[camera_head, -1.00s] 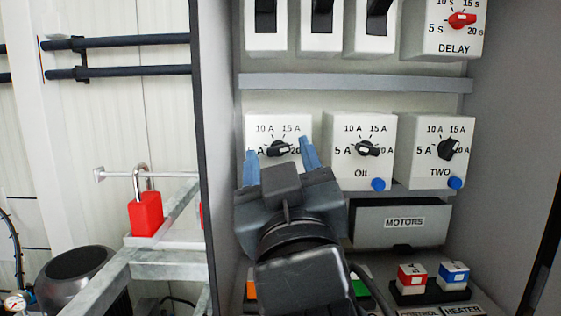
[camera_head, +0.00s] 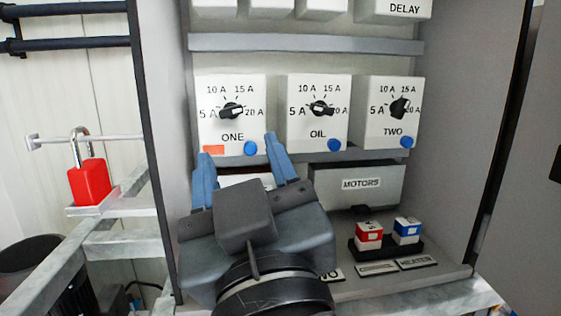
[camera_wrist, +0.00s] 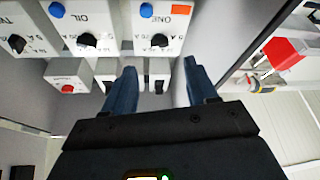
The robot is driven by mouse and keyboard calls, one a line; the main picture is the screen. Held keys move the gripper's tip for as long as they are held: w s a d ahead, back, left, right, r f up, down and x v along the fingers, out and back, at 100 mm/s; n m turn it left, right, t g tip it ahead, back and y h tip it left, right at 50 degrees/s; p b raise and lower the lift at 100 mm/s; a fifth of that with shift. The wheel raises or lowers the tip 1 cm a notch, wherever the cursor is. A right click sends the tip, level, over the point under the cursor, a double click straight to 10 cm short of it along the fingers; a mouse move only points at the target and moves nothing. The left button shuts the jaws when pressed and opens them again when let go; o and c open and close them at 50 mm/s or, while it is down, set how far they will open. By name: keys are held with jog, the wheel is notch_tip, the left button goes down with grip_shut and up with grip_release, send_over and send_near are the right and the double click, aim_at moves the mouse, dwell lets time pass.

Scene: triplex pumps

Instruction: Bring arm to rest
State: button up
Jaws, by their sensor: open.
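My gripper (camera_head: 238,165) is open and empty, its two blue fingers pointing up at the front of the cabinet. In the head view its fingertips overlap the lower edge of the white box labelled ONE (camera_head: 232,90); I cannot tell the exact gap. The wrist view shows the gripper (camera_wrist: 157,70) with its fingers apart and nothing between them. The box ONE shows there upside down (camera_wrist: 168,12), with an orange patch and a blue button. Its black knob (camera_head: 232,110) is not touched by the fingers in the head view.
Boxes OIL (camera_head: 318,90) and TWO (camera_head: 393,90) stand to the right. A MOTORS drawer (camera_head: 362,184) is below them, with red (camera_head: 369,235) and blue (camera_head: 407,231) blocks on the cabinet floor. The cabinet side walls bound the space.

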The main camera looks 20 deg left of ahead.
jog(key=s+d+f+m+g+h, duration=0.1)
jog(key=s+d+f+m+h, duration=0.15)
jog(key=d+f, duration=0.8)
jog(key=s+d+f+m+h, duration=0.2)
jog(key=s+d+f+h, duration=0.15)
jog(key=d+f, duration=0.7)
jog(key=s+d+f+m+g+h, duration=0.1)
jog(key=s+d+f+h, duration=0.1)
jog(key=s, duration=0.5)
jog(key=s+d+f+m+g+h, duration=0.1)
jog(key=s+d+f+m+h, duration=0.1)
jog(key=s+d+f, duration=0.2)
jog(key=s+d+f+m+g+h, duration=0.1)
jog(key=s+d, duration=0.5)
jog(key=s, duration=0.6)
notch_tip(320, 180, down, 3)
jog(key=shift+d+r+m+h, duration=0.2)
jog(key=shift+d+m+h, duration=0.2)
jog(key=shift+m, duration=0.15)
